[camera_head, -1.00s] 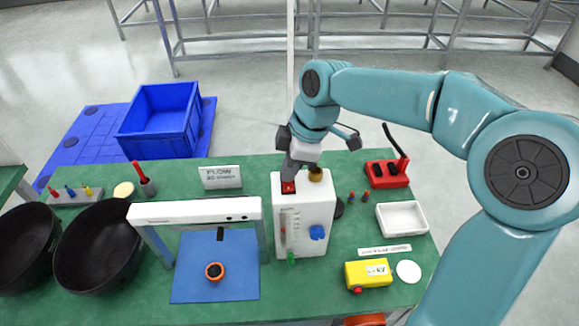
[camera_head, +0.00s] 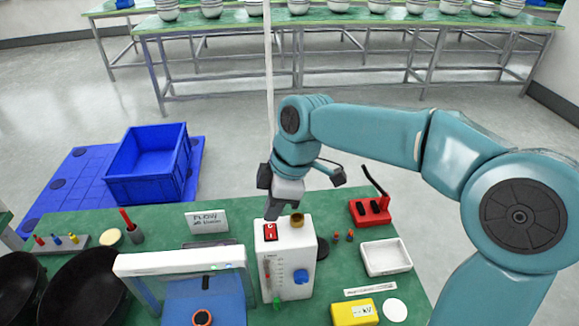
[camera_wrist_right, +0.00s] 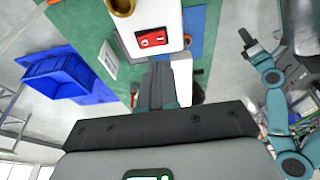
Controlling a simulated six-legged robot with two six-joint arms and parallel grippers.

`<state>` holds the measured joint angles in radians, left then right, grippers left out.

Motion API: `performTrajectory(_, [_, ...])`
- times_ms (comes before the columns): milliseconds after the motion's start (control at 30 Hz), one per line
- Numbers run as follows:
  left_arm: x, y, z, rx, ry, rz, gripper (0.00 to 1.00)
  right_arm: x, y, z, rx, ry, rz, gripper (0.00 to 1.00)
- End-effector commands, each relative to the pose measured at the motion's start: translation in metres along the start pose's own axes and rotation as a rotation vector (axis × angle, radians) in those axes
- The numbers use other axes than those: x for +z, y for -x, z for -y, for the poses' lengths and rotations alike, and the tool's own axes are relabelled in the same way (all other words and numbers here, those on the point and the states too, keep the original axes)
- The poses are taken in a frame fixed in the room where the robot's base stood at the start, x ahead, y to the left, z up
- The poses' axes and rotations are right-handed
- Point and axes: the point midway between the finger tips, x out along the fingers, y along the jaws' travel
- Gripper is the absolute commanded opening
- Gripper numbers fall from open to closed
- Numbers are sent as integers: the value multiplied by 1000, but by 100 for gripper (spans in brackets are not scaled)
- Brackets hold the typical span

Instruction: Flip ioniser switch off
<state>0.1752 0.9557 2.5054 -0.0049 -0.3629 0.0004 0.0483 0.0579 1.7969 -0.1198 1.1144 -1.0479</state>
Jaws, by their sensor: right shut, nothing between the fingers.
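The white box (camera_head: 284,262) stands on the green bench, with a flow gauge and a blue knob on its front. A red rocker switch (camera_head: 270,232) sits on its top, beside a brass fitting (camera_head: 297,220). The switch also shows in the right wrist view (camera_wrist_right: 153,39), with a white mark on it. My right gripper (camera_head: 272,214) is shut and empty, its tips just behind and above the switch with a small gap. In the right wrist view its fingers (camera_wrist_right: 160,66) point at the switch. Another gripper, apparently my left (camera_wrist_right: 258,45), shows small; its jaws are unclear.
A white bar frame (camera_head: 180,259) stands left of the box over a blue mat. A red block (camera_head: 370,212) with a black lever, a white tray (camera_head: 386,258) and a yellow meter (camera_head: 354,313) lie to the right. A flow sign (camera_head: 206,221) stands behind left.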

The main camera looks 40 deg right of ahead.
Motion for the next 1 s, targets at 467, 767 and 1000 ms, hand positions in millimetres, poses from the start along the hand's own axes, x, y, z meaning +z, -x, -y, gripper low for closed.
performTrajectory(467, [0,-4,2,0,1,1,0,-2,80,0,5,-2,-3,0])
performTrajectory(767, [0,-4,2,0,1,1,0,-1,89,1,2,-1,-1,0])
performTrajectory(1000, [0,-12,4,0,1,1,0,2,87,-1,7,-1,-3,0])
